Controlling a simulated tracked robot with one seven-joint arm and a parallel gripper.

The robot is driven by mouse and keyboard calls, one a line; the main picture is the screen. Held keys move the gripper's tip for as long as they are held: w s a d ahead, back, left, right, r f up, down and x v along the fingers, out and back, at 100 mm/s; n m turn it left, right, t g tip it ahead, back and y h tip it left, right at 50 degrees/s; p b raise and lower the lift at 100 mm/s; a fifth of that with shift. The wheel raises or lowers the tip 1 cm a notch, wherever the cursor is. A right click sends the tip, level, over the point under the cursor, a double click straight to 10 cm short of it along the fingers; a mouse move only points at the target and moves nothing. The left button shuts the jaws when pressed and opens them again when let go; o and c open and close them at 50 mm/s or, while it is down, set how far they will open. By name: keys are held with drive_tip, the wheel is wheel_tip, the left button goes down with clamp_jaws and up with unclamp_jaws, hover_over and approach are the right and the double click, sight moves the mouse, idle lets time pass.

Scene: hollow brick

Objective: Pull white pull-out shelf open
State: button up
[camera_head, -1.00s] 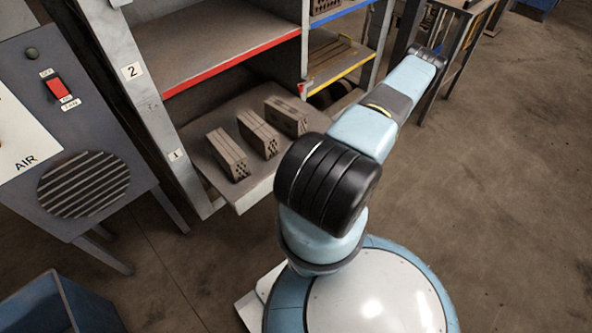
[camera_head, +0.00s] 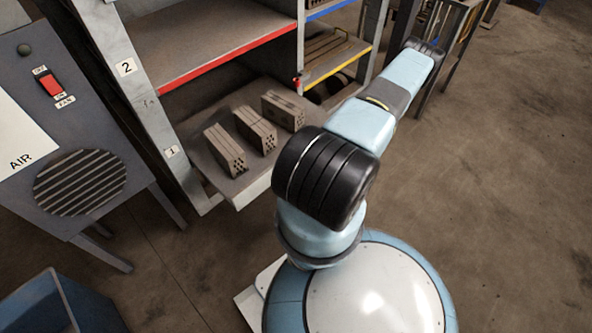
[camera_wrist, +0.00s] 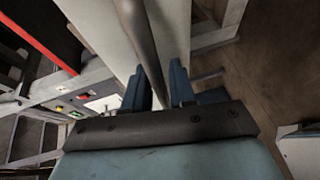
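The white pull-out shelf (camera_head: 250,188) is the lowest shelf of the rack in the head view and carries several hollow bricks. Its front edge sticks out a little past the rack post. In the wrist view a pale panel (camera_wrist: 92,30), seemingly the shelf's front, fills the upper middle. A grey bar handle (camera_wrist: 140,35) runs along it and down between my fingers. My gripper (camera_wrist: 160,72) has its two dark blue fingers apart, one on each side of the bar. A pale gap shows beside the right finger; contact at the left one is unclear. In the head view my arm hides the gripper.
A red-edged shelf (camera_head: 232,70) sits above, with blue-edged and yellow-edged shelves (camera_head: 340,66) to the right. A grey cabinet (camera_head: 130,190) with a red switch and a blue bin (camera_head: 60,305) stand at the left. Floor at the right (camera_head: 500,190) is open.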

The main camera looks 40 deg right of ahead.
drive_tip(key=v, duration=1.3)
drive_tip(key=shift+s, duration=0.3)
drive_tip(key=shift+d, duration=0.1)
drive_tip(key=w+a+r+n+g+y, duration=0.15)
drive_tip(key=w+r+n+g, duration=0.45)
drive_tip(key=r+n, duration=0.6)
drive_tip(key=w+r+n+g+y, duration=0.2)
drive_tip(key=w+r+n+g, duration=0.4)
drive_tip(key=r, duration=0.9)
drive_tip(key=w+a+r+n+g+h, duration=0.1)
drive_tip(key=w+a+r+n+h, duration=0.1)
drive_tip(key=a+r+n, duration=0.6)
drive_tip(key=w+a+r+n+g+h, duration=0.1)
drive_tip(key=a+r+n+h, duration=0.2)
drive_tip(key=r+n, duration=0.5)
drive_tip(key=s+a+r+n+t+h, duration=0.3)
drive_tip(key=s+a+r+n, duration=0.3)
drive_tip(key=r, duration=0.4)
drive_tip(key=s+a+r+n+t+h, duration=0.2)
drive_tip(key=s+a+r+n, duration=0.4)
drive_tip(key=r, duration=0.5)
drive_tip(key=a+n+h, duration=0.1)
drive_tip(key=a+n, duration=0.1)
drive_tip(key=n, duration=0.1)
drive_tip(key=shift+t, duration=0.4)
